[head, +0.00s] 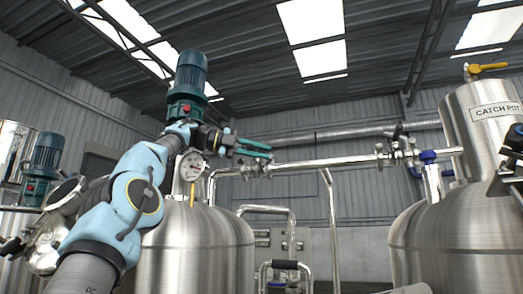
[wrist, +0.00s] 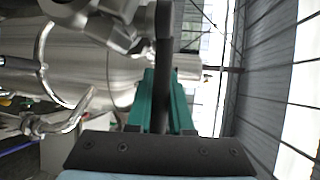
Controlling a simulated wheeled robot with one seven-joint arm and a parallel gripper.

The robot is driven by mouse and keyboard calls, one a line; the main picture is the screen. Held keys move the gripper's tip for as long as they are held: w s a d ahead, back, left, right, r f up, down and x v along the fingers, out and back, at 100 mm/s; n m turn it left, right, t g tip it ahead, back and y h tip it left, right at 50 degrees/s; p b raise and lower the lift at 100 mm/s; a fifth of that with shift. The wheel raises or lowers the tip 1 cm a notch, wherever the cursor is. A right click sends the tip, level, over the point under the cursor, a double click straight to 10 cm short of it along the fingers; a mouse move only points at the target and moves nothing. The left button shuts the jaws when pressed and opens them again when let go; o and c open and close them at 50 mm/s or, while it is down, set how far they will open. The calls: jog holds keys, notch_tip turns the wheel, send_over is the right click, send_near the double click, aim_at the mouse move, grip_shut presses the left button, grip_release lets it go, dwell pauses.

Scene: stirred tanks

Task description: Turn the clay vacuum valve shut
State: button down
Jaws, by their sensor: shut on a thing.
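My gripper (head: 268,151) reaches out from my blue-white arm to the pipe fittings above the middle tank. In the wrist view its two teal fingers (wrist: 163,82) are shut on a dark lever handle (wrist: 164,45). The handle runs lengthwise between the fingers, up to a grey metal valve body (wrist: 118,22) at the top of the picture. No clay colour shows on this handle, and I see no label naming it. In the head view the fingers cover most of the handle, and its angle to the pipe is hard to tell.
The middle steel tank (head: 195,240) carries a gauge (head: 193,168) and a teal motor (head: 188,80) close to my arm. A horizontal pipe (head: 325,164) leads right to other valves (head: 397,148). The catch pot (head: 485,125) has a yellow lever (head: 487,67) on top.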

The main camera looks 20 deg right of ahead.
jog(key=c, duration=1.1)
grip_release()
jog(key=shift+d, duration=0.1)
jog(key=shift+p+v, duration=0.45)
jog(key=shift+v, duration=3.3)
